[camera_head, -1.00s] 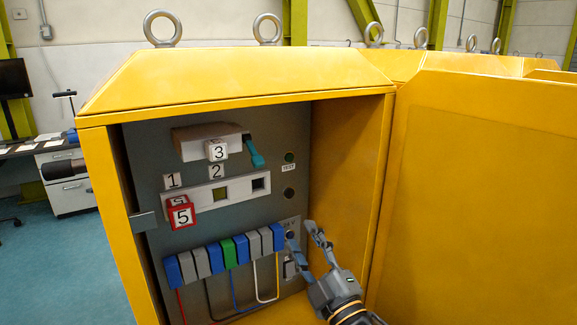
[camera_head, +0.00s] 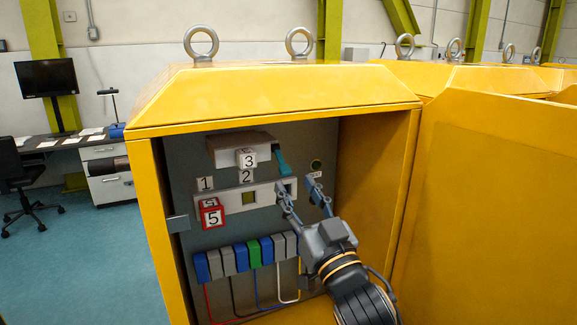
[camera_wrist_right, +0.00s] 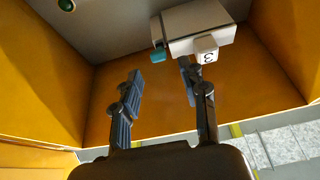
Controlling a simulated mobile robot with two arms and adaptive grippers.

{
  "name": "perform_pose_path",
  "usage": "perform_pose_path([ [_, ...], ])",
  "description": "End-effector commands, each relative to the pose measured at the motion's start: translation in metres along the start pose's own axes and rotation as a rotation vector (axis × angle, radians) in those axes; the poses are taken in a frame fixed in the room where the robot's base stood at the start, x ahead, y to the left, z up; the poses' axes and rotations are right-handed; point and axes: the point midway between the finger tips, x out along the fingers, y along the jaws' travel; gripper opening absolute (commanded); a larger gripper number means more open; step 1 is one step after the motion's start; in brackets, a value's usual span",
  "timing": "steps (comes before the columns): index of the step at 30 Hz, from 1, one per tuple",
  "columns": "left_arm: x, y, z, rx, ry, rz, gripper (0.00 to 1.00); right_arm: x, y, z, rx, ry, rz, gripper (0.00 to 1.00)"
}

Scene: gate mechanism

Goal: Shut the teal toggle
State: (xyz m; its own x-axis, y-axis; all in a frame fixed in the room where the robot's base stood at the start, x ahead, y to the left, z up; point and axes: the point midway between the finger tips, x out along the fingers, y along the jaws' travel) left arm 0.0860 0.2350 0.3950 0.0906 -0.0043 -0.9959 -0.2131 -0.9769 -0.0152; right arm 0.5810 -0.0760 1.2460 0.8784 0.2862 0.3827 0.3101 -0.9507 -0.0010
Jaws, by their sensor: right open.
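The teal toggle (camera_head: 283,163) is a small lever at the right end of a white box (camera_head: 238,150) high on the grey panel inside the yellow cabinet. Its lower end points down and slightly right. My right gripper (camera_head: 304,190) is open and empty, just below and right of the toggle, apart from it. In the right wrist view the toggle (camera_wrist_right: 158,54) shows at the white box's left end, beyond the gap between the open fingers (camera_wrist_right: 160,90). My left gripper is not in view.
Yellow cabinet walls (camera_head: 375,175) and an open door (camera_head: 490,190) flank my right arm. A green lamp (camera_head: 316,165) is near the gripper.

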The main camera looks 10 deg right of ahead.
Motion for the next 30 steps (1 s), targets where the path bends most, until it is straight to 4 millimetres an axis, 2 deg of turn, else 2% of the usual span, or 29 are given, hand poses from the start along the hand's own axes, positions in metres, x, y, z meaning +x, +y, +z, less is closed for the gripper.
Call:
perform_pose_path([
  [1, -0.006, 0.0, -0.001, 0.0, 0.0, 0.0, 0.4, 0.012, 0.0, -0.003, 0.0, 0.0, 0.001, 0.43],
  [3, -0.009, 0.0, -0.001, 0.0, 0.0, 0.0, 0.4, 0.024, 0.0, -0.003, -0.001, 0.001, 0.0, 0.43],
  [9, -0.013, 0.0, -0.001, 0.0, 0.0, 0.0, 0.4, 0.045, 0.0, -0.001, 0.0, -0.001, 0.001, 0.43],
  [20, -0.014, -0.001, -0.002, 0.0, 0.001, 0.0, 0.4, 0.05, 0.0, 0.001, -0.001, 0.0, 0.0, 0.43],
  [23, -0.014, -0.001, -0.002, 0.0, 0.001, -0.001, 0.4, 0.05, 0.0, 0.001, -0.001, 0.0, 0.0, 0.27],
  [27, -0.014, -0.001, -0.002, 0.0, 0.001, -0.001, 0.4, 0.05, 0.0, 0.001, -0.001, 0.0, 0.0, 0.0],
  [30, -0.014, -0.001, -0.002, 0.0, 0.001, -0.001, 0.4, 0.05, 0.0, 0.001, -0.001, 0.0, 0.0, 0.0],
])
